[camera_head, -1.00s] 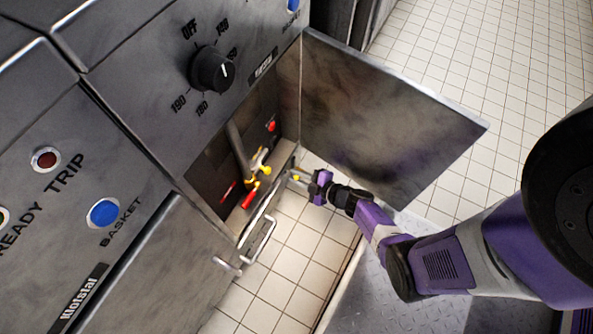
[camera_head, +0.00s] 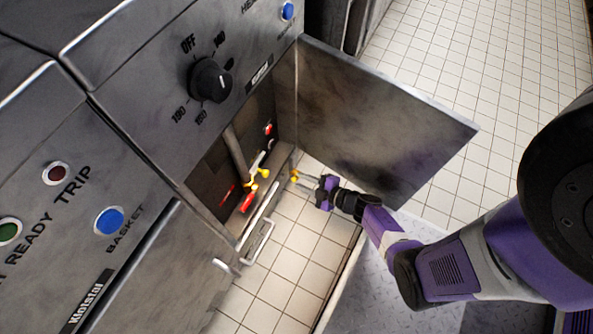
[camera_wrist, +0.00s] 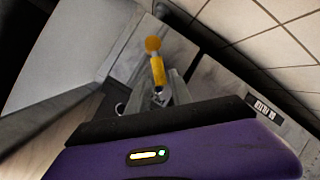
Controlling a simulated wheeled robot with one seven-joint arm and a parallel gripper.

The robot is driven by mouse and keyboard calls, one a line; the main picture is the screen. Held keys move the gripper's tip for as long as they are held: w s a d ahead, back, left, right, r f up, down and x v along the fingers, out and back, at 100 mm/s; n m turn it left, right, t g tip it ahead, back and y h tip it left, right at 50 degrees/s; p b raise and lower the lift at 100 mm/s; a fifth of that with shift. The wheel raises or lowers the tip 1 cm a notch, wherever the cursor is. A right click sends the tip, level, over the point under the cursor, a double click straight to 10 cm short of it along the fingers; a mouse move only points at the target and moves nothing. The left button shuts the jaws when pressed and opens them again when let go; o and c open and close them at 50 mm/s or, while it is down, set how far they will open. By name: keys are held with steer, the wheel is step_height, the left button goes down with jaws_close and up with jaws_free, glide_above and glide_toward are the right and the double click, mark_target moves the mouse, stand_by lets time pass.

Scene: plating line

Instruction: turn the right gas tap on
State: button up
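Inside the open cabinet under the dial in the head view is pipework with a red handle (camera_head: 247,201) and a yellow fitting (camera_head: 264,173). Farther right, near the cabinet's right edge, is a small yellow tap lever (camera_head: 294,176). My gripper (camera_head: 304,182) points left at this lever, its fingertips close to it.
The cabinet door (camera_head: 385,120) stands open to the right, behind my gripper. A black dial (camera_head: 210,80) is on the panel above the opening. The tiled floor (camera_head: 300,265) in front is clear.

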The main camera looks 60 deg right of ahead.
steer(key=p+v, duration=0.1)
steer(key=v, duration=0.3)
